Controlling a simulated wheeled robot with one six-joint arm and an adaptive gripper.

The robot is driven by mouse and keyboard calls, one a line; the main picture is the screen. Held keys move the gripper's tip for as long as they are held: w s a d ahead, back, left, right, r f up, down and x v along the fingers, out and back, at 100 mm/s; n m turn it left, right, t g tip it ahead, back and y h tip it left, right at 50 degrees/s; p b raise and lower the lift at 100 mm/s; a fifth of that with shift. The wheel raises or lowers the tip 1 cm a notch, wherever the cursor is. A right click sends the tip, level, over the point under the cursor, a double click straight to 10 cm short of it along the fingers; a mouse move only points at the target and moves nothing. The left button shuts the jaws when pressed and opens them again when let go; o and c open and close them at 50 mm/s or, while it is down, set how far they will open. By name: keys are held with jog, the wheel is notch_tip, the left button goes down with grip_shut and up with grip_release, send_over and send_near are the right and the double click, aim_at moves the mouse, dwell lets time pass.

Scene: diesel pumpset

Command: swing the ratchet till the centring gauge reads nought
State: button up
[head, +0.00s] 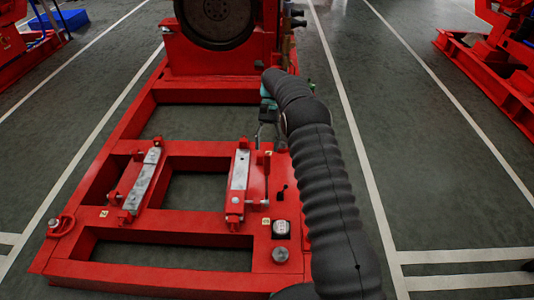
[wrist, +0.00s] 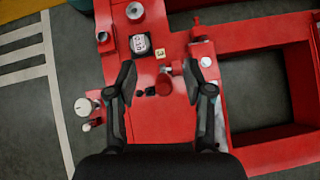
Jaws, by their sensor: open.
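The centring gauge appears to be the small dark box with a white face (wrist: 140,43), and it also shows in the head view (head: 281,228). The face has reddish marks too small to read. An upright red lever (head: 267,174), which looks like the ratchet, stands beside the right-hand mount in the head view; I cannot pick it out surely in the wrist view. My gripper (wrist: 160,82) is open and empty, pointing down above the red plate. In the head view my gripper (head: 268,135) is beyond the lever, partly hidden by my arm.
The red base frame (head: 190,240) carries two grey-topped mounts, the left (head: 142,180) and the right (head: 240,170). A dark flywheel (head: 215,15) stands at the back. A grey cylinder (head: 280,254) rises near the gauge. Green floor lies clear to the right.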

jog(key=shift+r, duration=0.9)
